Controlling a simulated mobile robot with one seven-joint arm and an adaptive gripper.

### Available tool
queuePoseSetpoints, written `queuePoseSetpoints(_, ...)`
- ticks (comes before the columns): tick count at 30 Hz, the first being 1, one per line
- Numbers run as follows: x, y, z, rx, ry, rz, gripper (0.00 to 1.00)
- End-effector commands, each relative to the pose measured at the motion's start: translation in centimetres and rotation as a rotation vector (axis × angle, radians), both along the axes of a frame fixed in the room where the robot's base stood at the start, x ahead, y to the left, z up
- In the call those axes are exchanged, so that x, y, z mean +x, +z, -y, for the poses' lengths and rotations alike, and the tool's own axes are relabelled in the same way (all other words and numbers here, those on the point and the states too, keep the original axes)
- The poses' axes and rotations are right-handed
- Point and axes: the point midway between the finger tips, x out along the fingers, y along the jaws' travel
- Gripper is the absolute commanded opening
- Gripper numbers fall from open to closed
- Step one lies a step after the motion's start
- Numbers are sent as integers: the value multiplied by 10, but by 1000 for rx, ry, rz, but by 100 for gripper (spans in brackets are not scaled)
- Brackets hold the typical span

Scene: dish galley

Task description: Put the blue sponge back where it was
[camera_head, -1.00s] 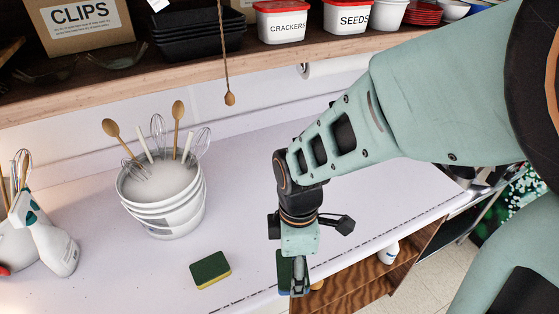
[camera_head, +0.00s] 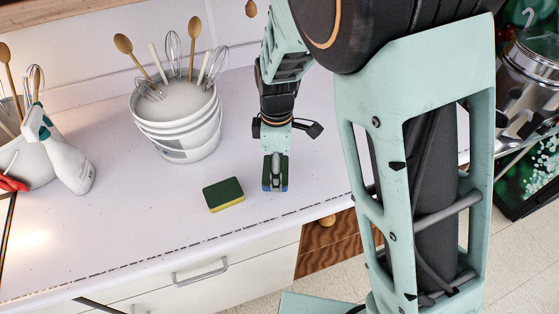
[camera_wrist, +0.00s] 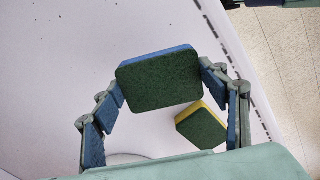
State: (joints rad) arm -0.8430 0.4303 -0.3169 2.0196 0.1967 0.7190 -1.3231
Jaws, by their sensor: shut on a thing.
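The blue sponge (camera_wrist: 158,82), with a dark green scouring face, is held between the two fingers of my gripper (camera_wrist: 163,86) in the wrist view. In the head view, my gripper (camera_head: 276,172) points down over the white counter, and the blue sponge (camera_head: 267,174) shows partly behind the fingers. It is just right of a yellow sponge (camera_head: 224,194) with a green top, with a gap between them. The yellow sponge also shows in the wrist view (camera_wrist: 202,127). Whether the blue sponge touches the counter, I cannot tell.
A white bucket (camera_head: 178,128) with whisks and wooden spoons stands behind and left of the sponges. A spray bottle (camera_head: 66,155) stands at the far left. The counter's front edge (camera_head: 180,247) runs in front, above a drawer (camera_head: 215,272). The counter right of my gripper is clear.

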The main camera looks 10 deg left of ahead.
Motion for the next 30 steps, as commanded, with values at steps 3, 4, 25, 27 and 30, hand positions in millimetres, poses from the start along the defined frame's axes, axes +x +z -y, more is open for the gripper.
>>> queuePoseSetpoints(3,5,-12,-4,-2,1,-1,37)
queuePoseSetpoints(4,6,-16,-5,-2,1,-1,37)
queuePoseSetpoints(25,5,-40,-4,-1,0,-1,84)
queuePoseSetpoints(27,5,-40,-4,-1,0,-1,85)
queuePoseSetpoints(30,5,-40,-4,-1,0,-1,85)
